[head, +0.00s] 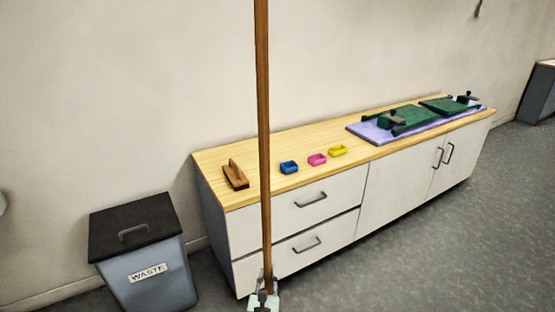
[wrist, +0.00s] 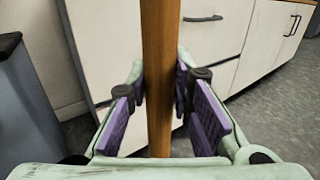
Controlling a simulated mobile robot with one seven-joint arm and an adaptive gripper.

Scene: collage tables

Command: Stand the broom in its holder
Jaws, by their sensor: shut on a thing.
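The broom's wooden handle (head: 263,120) stands nearly upright in the head view and runs out of the top of the picture. My gripper (head: 264,288) is at the bottom of the head view, shut around the handle. In the wrist view the handle (wrist: 160,70) passes between the purple finger pads of my gripper (wrist: 160,92). The broom's head and lower end are not in view. I cannot make out the broom holder in either view.
A cabinet (head: 300,225) with a wooden top stands behind the handle. A waste bin (head: 150,280) stands left. Grey floor (head: 440,240) is clear at right.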

